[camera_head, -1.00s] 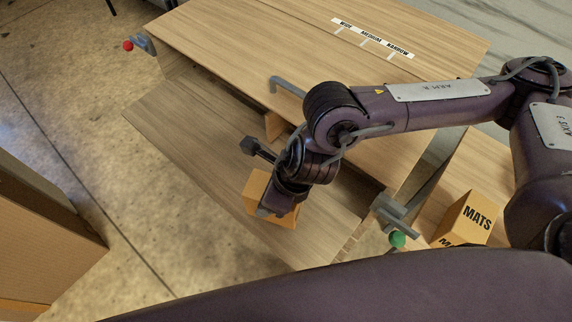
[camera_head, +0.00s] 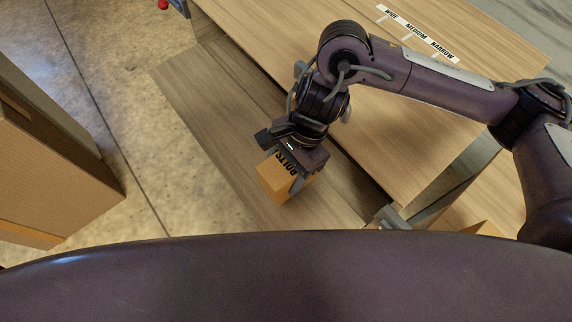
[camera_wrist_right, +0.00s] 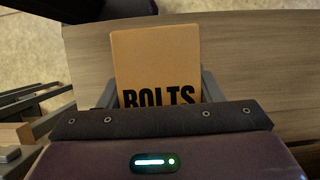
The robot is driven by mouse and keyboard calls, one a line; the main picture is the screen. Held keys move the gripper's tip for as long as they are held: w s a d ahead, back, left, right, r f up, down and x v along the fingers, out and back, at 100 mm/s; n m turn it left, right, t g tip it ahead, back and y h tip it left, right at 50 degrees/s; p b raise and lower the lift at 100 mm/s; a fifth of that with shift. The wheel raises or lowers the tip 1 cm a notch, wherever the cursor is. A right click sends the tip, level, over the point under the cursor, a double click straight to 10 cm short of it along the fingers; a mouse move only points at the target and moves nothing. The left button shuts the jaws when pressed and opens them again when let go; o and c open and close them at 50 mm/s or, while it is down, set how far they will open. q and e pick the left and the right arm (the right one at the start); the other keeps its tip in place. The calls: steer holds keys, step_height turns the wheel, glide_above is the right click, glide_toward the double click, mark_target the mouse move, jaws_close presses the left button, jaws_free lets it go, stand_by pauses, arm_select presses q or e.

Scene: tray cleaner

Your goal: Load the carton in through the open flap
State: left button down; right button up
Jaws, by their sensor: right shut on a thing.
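My right gripper (camera_head: 296,178) is shut on an orange-brown carton (camera_head: 272,182) marked BOLTS. In the right wrist view the carton (camera_wrist_right: 156,65) sits between the two grey fingers, its lettering partly cut off by the gripper body. The open flap (camera_head: 215,125) is a wooden panel sloping out from the front of the wooden cabinet (camera_head: 390,150). The carton is over the flap's lower right part; whether it touches the flap I cannot tell. The opening behind the flap is largely hidden by my right arm. My left gripper is not in view.
A label strip (camera_head: 417,35) reading WIDE, MEDIUM, NARROW lies on the cabinet top. A grey bracket (camera_head: 392,216) stands at the flap's right end. Large cardboard boxes (camera_head: 60,165) stand at the left. Bare floor (camera_head: 120,60) lies between them and the flap.

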step_height(320, 180, down, 4)
steer(key=shift+f+b, duration=0.15)
steer(key=shift+b, duration=0.9)
steer(key=shift+f+b, duration=0.55)
steer(key=shift+b, duration=0.25)
steer(key=o, duration=1.3)
step_height(320, 180, up, 20)
steer(key=shift+r+p, duration=0.1)
steer(key=shift+p, duration=0.3)
